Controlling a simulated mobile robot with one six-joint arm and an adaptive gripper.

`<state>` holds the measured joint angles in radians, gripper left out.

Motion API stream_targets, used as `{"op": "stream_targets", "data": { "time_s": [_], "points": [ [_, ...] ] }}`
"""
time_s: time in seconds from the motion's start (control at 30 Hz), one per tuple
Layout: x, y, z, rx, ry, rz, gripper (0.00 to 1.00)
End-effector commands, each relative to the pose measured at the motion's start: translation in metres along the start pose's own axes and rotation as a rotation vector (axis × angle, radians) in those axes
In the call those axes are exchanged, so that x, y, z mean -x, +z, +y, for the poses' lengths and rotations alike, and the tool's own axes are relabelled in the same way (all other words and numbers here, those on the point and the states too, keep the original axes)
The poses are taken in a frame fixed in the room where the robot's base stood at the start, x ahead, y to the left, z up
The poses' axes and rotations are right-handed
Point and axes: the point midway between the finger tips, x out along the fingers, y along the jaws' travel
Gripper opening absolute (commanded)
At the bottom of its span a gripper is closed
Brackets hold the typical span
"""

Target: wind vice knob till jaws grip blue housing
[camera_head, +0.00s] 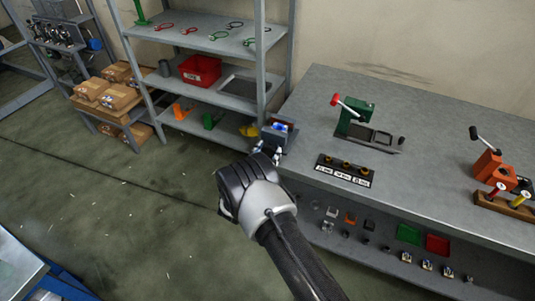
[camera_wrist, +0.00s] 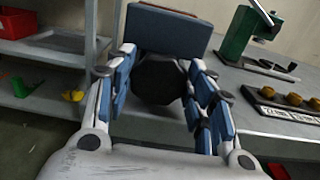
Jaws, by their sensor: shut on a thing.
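The vice (camera_head: 283,137) stands at the left end of the grey workbench, and its blue-grey body fills the top of the wrist view (camera_wrist: 168,27). The small blue housing (camera_head: 278,128) shows at the top of the vice in the head view. Whether the jaws touch it cannot be told. The dark round vice knob (camera_wrist: 160,80) faces my wrist camera. My gripper (camera_head: 268,152) is at the front of the vice, its fingers (camera_wrist: 163,88) on both sides of the knob and shut on it. The knob is hidden behind my gripper in the head view.
A green press with a red-knobbed lever (camera_head: 355,117) and a dark block with several brass knobs (camera_head: 345,170) stand to the right on the bench. An orange device (camera_head: 488,165) is farther right. A grey shelf rack (camera_head: 262,60) stands close on the left. The floor is open.

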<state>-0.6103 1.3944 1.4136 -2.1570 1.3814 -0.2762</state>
Motion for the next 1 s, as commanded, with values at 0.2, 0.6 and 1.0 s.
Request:
{"op": "stream_targets", "data": {
  "time_s": [0.2,0.6,1.0],
  "points": [
    [-0.0002,-0.0018,-0.0005,-0.055,-0.001,0.0,0.25],
    [-0.0001,-0.0007,-0.0019,-0.271,-0.001,0.001,0.25],
    [-0.0002,-0.0004,-0.0017,-0.269,-0.001,0.0,0.64]
  ]
}}
